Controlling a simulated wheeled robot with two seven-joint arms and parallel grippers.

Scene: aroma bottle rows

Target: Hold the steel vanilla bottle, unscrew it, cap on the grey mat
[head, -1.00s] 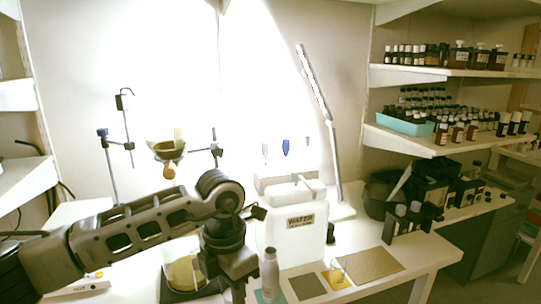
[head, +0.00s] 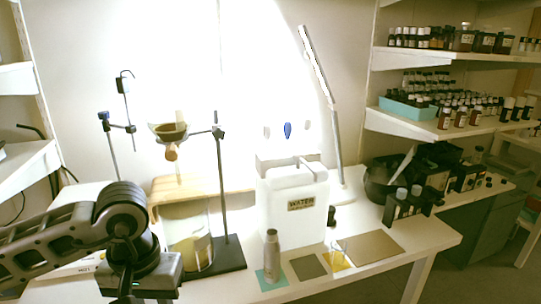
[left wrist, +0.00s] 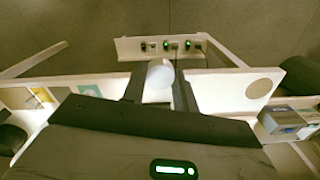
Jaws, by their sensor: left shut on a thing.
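The steel bottle (head: 271,258) stands upright on the teal mat (head: 268,282) near the table's front edge. I cannot tell from its narrow top whether a cap is on it. The grey mat (head: 308,267) lies just right of it and looks bare. My left gripper (left wrist: 159,88) is shut on a pale, round-topped thing (left wrist: 160,73); I cannot tell for sure what it is. In the head view this gripper is well left of the bottle and apart from it, with its fingertips out of sight. My right gripper is not in view.
A yellow mat (head: 337,261) with a small glass item and a tan mat (head: 372,246) lie further right. A white water jug (head: 292,215) stands behind the bottle. A stand (head: 222,190) and a large beaker (head: 188,240) are between my left gripper and the bottle.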

